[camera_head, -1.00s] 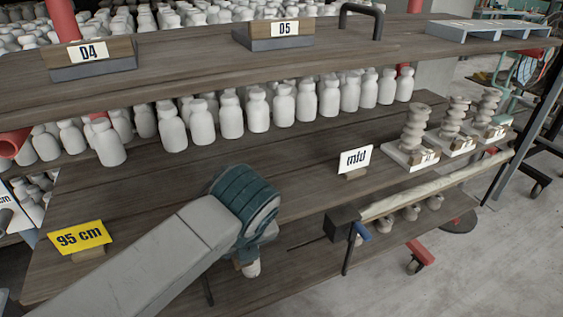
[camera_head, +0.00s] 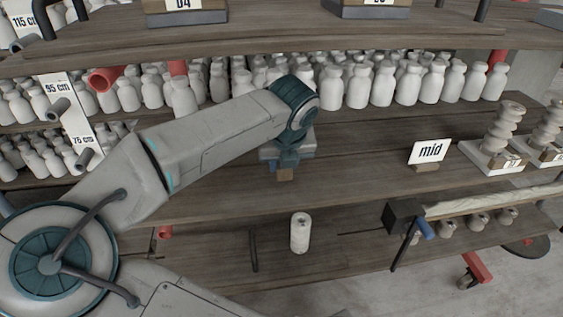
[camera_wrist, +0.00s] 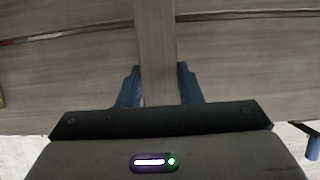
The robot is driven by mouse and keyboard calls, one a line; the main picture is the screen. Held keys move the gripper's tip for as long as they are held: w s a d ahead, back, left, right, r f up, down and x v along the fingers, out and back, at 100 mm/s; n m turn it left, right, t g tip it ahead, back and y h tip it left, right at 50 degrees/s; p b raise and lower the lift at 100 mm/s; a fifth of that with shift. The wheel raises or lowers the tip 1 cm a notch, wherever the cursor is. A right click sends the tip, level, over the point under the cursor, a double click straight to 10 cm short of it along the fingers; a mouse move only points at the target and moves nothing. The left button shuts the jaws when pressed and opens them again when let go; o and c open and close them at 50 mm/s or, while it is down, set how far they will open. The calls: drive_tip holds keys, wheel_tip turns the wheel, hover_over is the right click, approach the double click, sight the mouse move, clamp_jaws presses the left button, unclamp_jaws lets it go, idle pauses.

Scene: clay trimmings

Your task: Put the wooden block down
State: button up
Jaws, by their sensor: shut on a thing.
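The wooden block (camera_wrist: 157,50) shows in the wrist view as a pale brown upright strip between the two blue fingers of my gripper (camera_wrist: 158,85). My gripper is shut on it. In the head view, my gripper (camera_head: 286,163) is over the middle shelf (camera_head: 360,176), and the block's small brown end (camera_head: 286,175) shows below the fingers. The rest of the block is hidden there by my gripper. I cannot tell whether the block touches the shelf.
White bottles (camera_head: 330,88) stand in rows behind my gripper. A lone white bottle (camera_head: 299,232) stands on the lower shelf. The middle shelf between my gripper and the sign is clear.

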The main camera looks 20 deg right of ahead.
drive_tip(key=shift+w+d+f, duration=0.1)
drive_tip(key=shift+w+d, duration=0.15)
drive_tip(key=shift+w, duration=0.4)
drive_tip(key=shift+w+d, duration=0.2)
drive_tip(key=shift+w, duration=0.4)
drive_tip(key=shift+f+b, duration=0.55)
drive_tip(key=shift+f, duration=0.05)
drive_tip(key=shift+a+f, duration=0.1)
drive_tip(key=o, duration=1)
drive_tip(key=shift+f, duration=0.1)
